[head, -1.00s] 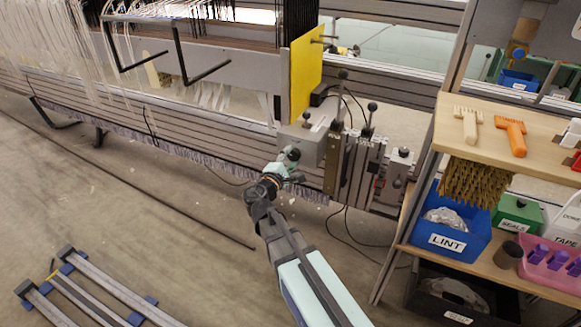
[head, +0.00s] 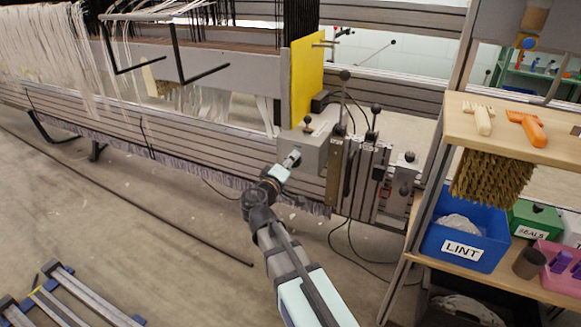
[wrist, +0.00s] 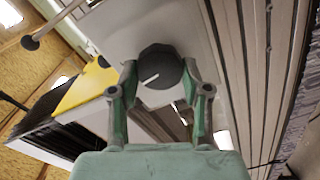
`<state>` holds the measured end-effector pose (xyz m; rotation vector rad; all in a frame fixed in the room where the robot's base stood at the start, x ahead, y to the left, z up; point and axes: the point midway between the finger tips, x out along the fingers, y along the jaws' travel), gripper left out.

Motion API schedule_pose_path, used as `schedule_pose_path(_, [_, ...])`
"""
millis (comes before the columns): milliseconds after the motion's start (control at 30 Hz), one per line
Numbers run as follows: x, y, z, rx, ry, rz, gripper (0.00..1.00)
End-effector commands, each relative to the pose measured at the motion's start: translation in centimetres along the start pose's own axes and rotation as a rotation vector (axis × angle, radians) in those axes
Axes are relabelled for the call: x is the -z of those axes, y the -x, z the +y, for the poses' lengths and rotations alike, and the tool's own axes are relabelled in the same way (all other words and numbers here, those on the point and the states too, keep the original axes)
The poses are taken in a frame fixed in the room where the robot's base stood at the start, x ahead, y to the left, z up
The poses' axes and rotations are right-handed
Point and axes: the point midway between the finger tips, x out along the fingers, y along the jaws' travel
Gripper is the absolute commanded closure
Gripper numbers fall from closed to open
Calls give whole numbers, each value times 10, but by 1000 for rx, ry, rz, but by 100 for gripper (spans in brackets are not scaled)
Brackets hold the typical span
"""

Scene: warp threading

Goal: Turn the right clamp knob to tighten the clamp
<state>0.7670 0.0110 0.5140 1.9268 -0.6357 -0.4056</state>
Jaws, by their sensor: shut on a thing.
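The clamp knob is a dark round knob with a white pointer line (wrist: 158,68), on the grey clamp housing (head: 309,152) at the right end of the loom beam. In the wrist view, my gripper (wrist: 160,76) has one finger on each side of the knob and is shut on it. The white line points to the lower left. In the head view my gripper (head: 288,163) is at the housing's front left face, and the knob is mostly hidden by the fingers.
A yellow panel (head: 307,78) stands above the housing. Levers with black ball ends (head: 376,108) rise to its right. A wooden shelf (head: 490,128) with a brush and a blue LINT bin (head: 463,236) stands farther right. The floor at left is mostly clear.

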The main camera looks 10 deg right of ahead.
Motion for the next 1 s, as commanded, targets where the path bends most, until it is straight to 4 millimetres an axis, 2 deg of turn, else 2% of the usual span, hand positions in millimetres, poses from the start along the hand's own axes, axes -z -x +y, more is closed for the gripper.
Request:
schedule_pose_path(300, [1,-2,1,-2,-92,0,87])
schedule_pose_path(733, [1,-2,1,-2,-100,1,87])
schedule_pose_path(767, [1,-2,1,-2,-99,1,49])
schedule_pose_path(800, [1,-2,1,-2,-99,0,35])
schedule_pose_path(833, [1,-2,1,-2,-99,0,28])
schedule_pose_path(1000, [0,-1,1,-1,-99,0,28])
